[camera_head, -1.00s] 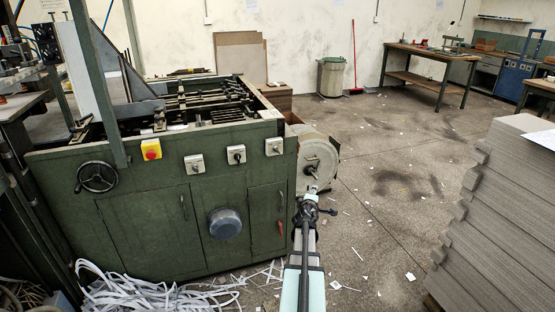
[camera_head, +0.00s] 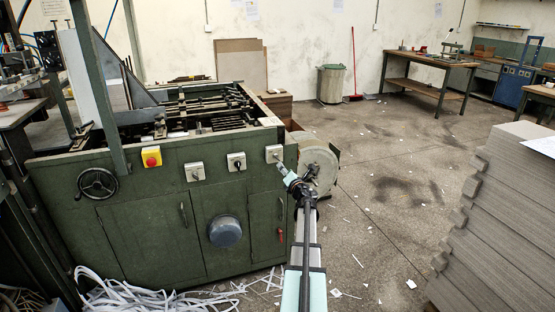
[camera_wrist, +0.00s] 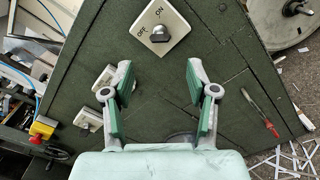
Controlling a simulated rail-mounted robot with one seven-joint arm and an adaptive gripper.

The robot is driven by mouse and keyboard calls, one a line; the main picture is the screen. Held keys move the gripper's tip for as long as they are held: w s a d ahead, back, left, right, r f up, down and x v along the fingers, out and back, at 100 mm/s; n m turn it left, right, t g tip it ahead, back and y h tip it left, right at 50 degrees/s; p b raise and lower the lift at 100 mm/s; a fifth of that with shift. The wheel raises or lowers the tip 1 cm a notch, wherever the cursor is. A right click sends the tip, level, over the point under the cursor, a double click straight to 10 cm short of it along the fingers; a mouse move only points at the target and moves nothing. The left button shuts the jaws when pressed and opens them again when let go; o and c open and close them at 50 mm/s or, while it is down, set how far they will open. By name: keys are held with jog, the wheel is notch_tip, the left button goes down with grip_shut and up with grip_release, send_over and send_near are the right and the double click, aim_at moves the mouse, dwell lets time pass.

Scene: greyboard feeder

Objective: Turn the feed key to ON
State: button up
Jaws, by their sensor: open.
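A pale switch plate (camera_wrist: 172,46) marked OFF and ON carries a dark, metallic key knob (camera_wrist: 160,34). It shows near the top of the wrist view, and I cannot tell which mark the knob points at. In the head view it is the rightmost plate (camera_head: 274,154) on the green machine's front. My gripper (camera_wrist: 160,74) is open and empty, its two green-padded fingers apart. The knob lies beyond the fingertips, roughly centred between them and not touched. In the head view my gripper (camera_head: 283,171) is just right of and below the plate, partly hidden by my wrist.
Two similar switch plates (camera_head: 236,162) (camera_head: 194,172) and a yellow box with a red button (camera_head: 151,157) sit further left on the panel. A handwheel (camera_head: 97,183) and a blue-grey round cover (camera_head: 225,231) stick out. A grey board stack (camera_head: 510,220) stands at right.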

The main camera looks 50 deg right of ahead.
aim_at(279, 160)
jog(key=p+x, duration=0.1)
jog(key=x, duration=1)
jog(key=shift+r, duration=0.1)
grip_shut()
